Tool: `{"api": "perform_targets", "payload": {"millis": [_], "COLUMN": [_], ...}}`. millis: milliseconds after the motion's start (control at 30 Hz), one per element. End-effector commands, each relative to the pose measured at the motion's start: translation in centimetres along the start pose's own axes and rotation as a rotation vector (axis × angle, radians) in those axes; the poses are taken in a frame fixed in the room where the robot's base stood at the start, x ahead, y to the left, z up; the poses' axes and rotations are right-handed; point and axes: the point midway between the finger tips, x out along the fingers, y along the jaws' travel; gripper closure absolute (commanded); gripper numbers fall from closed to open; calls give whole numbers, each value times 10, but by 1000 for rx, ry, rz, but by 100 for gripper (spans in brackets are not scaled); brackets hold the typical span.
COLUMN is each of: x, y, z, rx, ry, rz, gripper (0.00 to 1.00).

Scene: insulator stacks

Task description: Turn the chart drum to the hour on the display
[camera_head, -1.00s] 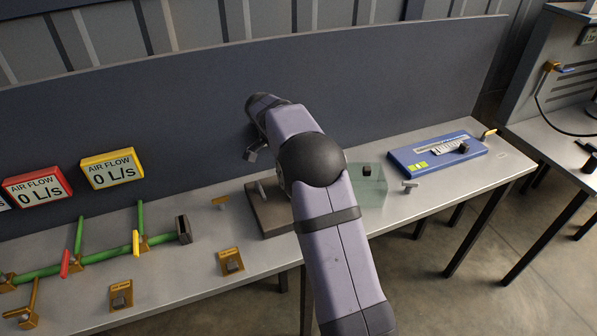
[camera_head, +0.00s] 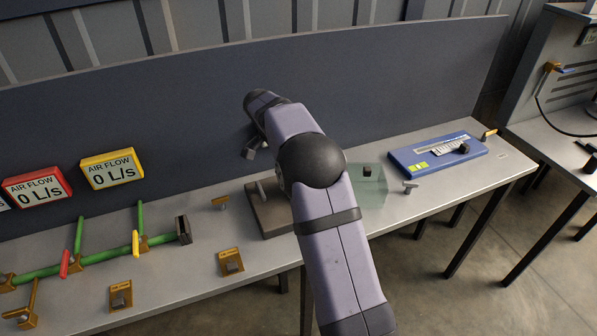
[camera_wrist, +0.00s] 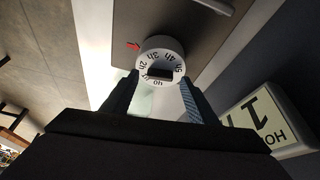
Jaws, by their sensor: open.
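The chart drum (camera_wrist: 148,47) is a round white dial with hour marks from 0h to 5h and a dark slot in its face, in the wrist view. A red pointer (camera_wrist: 133,46) sits at its upper left, nearest the 2h and 3h marks. The display (camera_wrist: 262,118) is a pale panel at the right, tilted in view and partly cut off, with a large 1 and the letters HO. My gripper (camera_wrist: 160,97) is open, one finger at each lower side of the drum; contact cannot be told. My arm hides the drum in the head view.
A brown plate (camera_head: 265,210) lies on the bench behind my arm. Green pipes (camera_head: 45,271) and two air flow signs (camera_head: 112,168) are at the left. A clear greenish box (camera_head: 370,195) and a blue panel (camera_head: 410,163) are at the right.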

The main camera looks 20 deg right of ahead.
Motion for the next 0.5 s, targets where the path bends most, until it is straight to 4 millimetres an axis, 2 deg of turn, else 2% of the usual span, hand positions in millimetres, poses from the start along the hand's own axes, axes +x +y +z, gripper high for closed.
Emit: {"api": "perform_targets", "payload": {"millis": [300, 500], "x": [-42, -61], "y": [-1, 0], "z": [1, 0], "rx": [1, 1], "ry": [0, 0], "rz": [-5, -3], "gripper": [47, 47]}}
